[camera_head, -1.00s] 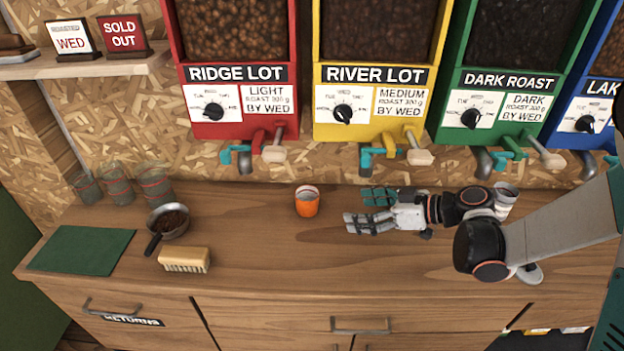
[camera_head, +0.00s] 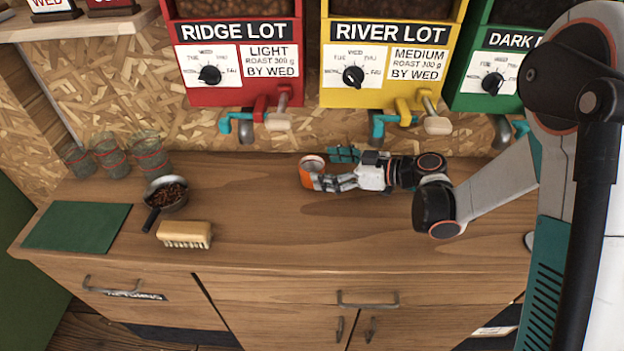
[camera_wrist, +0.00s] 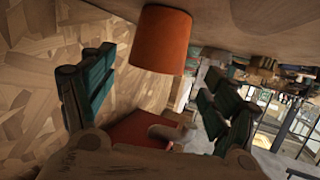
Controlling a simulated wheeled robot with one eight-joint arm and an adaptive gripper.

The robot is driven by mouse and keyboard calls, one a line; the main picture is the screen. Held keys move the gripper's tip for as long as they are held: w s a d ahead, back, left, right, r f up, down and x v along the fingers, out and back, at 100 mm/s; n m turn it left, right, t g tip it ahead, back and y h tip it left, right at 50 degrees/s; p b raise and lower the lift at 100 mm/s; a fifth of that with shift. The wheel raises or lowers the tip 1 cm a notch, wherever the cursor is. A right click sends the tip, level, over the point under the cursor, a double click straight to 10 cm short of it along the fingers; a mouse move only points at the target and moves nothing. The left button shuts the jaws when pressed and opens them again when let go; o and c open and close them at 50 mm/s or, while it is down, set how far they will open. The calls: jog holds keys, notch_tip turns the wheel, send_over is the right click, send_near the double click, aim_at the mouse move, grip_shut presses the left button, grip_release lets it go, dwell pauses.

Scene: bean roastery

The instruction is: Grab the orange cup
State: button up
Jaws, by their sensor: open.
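The orange cup (camera_head: 306,174) stands on the wooden counter below the red and yellow dispensers. In the head view its pale rim shows and its right side is partly hidden by a finger. My gripper (camera_head: 333,168) is at its right, pointing left, with one finger in front of the cup and the teal-padded finger behind it to the right. In the wrist view the orange cup (camera_wrist: 162,40) appears between and ahead of the two spread fingers (camera_wrist: 158,92). The fingers are open, and I cannot tell whether either touches the cup.
A metal scoop of beans (camera_head: 166,196), a brush (camera_head: 185,234), a green mat (camera_head: 78,226) and several glasses (camera_head: 112,155) are on the left of the counter. Dispenser spouts (camera_head: 240,122) hang above the back. The counter front is clear.

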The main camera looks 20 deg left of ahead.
aim_at(302, 165)
jog(key=b+x, duration=0.2)
jog(key=x, duration=0.2)
jog(key=shift+w+f, duration=0.2)
jog(key=shift+f, duration=0.05)
jog(key=shift+a, duration=0.5)
jog(key=shift+c, duration=0.6)
jog(key=c, duration=1.1)
